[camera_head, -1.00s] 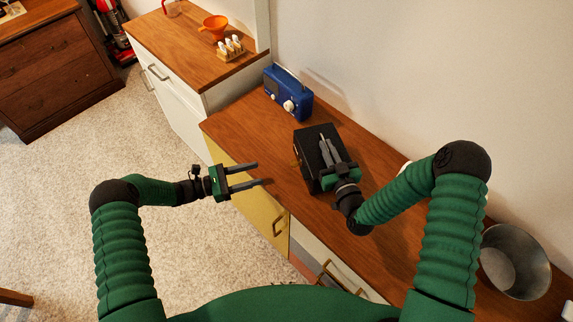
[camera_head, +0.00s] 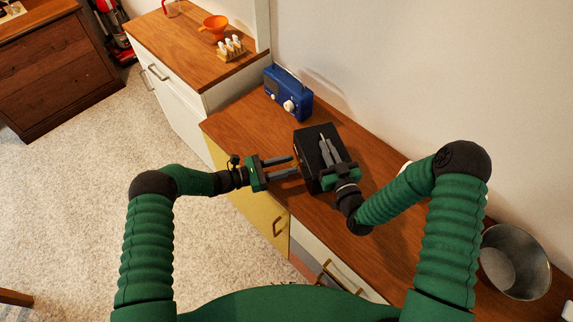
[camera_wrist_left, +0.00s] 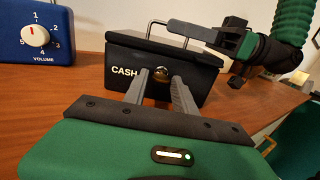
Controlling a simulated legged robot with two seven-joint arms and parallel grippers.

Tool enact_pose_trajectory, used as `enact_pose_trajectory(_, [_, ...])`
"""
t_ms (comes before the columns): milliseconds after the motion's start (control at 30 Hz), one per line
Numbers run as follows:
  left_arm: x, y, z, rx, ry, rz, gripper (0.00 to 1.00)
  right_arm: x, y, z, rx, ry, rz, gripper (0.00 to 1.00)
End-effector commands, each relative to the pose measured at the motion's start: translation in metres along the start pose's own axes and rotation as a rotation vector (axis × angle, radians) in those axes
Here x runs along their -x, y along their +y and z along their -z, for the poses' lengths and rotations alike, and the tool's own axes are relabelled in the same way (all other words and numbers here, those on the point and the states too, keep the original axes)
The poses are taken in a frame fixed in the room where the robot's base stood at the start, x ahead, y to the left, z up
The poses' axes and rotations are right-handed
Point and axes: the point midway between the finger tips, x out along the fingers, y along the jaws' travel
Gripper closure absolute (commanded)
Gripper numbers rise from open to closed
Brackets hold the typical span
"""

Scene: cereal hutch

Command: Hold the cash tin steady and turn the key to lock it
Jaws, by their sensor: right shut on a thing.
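The black cash tin (camera_head: 307,148) stands on the wooden counter, with its CASH face towards my left gripper. In the left wrist view the tin (camera_wrist_left: 205,77) has a metal handle (camera_wrist_left: 180,25) on its lid. A small brass-coloured key (camera_wrist_left: 161,73) is at the front face, right of the lettering. My left gripper (camera_head: 297,165) is close in front of that face. Its fingers are apart, one on each side of the key; contact is not clear. My right gripper (camera_head: 327,141) is above the lid, shut on the handle.
A blue radio (camera_head: 289,93) stands on the counter behind the tin. A metal bowl (camera_head: 512,262) is at the right end. An orange funnel (camera_head: 214,25) and a toast rack (camera_head: 231,48) are on the far cabinet. The counter between tin and bowl is partly covered by my right arm.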

Motion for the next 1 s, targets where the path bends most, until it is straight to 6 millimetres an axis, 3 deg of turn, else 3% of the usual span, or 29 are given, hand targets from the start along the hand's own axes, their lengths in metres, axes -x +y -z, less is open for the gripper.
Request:
enact_pose_trajectory(33, [0.0001,0.0,0.0001,0.0,0.0,0.0,0.75,0.0004,0.0009,-0.0009,0.0,-0.002,-0.002,1.0])
enact_pose_trajectory(233, [0.0004,0.0005,0.0,-0.001,0.0,-0.001,1.0,0.0004,0.0009,-0.0008,0.001,-0.002,-0.002,1.0])
enact_pose_trajectory(633, [0.0016,0.002,0.0002,-0.04,0.0,-0.005,1.0,0.0006,0.0007,-0.0009,0.0,-0.002,-0.001,1.0])
enact_pose_trajectory(1000, [0.0019,0.0025,0.0002,-0.266,-0.004,-0.006,1.0,0.0007,0.0007,-0.001,0.0,-0.003,-0.001,1.0])
